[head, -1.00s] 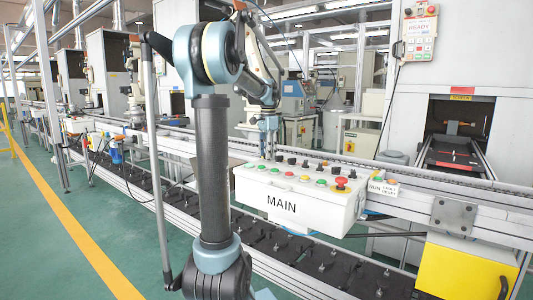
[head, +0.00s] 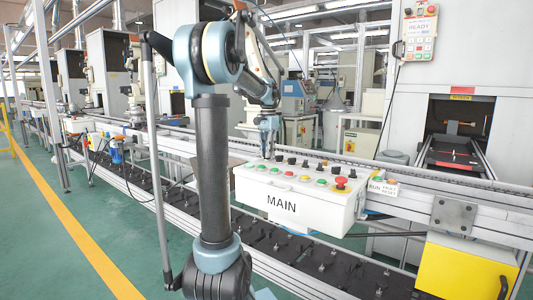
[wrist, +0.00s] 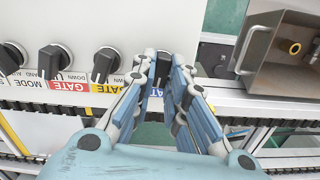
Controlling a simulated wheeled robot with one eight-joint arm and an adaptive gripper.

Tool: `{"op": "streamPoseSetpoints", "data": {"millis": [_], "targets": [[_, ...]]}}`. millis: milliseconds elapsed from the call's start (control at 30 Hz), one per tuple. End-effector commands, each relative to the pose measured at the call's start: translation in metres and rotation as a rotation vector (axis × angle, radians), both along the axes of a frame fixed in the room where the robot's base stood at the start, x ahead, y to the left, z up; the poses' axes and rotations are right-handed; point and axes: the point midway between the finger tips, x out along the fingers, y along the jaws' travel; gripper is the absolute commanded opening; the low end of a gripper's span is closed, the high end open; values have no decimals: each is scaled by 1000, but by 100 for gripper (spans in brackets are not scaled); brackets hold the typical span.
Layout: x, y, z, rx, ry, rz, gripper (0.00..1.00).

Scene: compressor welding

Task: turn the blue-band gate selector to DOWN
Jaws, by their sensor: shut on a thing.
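The blue-band gate selector (wrist: 163,68) is a black knob on the white panel in the wrist view. A blue label (wrist: 157,92) shows in part below it. My gripper (wrist: 166,64) is shut on this knob, with one finger on each side. The fingers hide much of the knob and its label, so its setting cannot be read. In the head view my gripper (head: 269,148) reaches down to the back row of the white MAIN control box (head: 243,185). The selector cannot be told apart there.
In the wrist view, a yellow-band selector (wrist: 103,64) and a red-band selector (wrist: 54,60) sit left of my gripper. A metal box with a handle (wrist: 256,50) is at right. In the head view, a red emergency button (head: 341,182) is on the box's right end.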

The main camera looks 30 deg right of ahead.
Motion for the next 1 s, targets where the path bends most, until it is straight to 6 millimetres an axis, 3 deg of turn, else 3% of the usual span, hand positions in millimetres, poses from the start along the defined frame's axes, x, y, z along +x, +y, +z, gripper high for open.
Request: {"op": "streamPoseSetpoints", "data": {"millis": [500,1000], "targets": [[5,1,1,-1,-6,409,0],[5,1,1,-1,-7,557,0]]}}
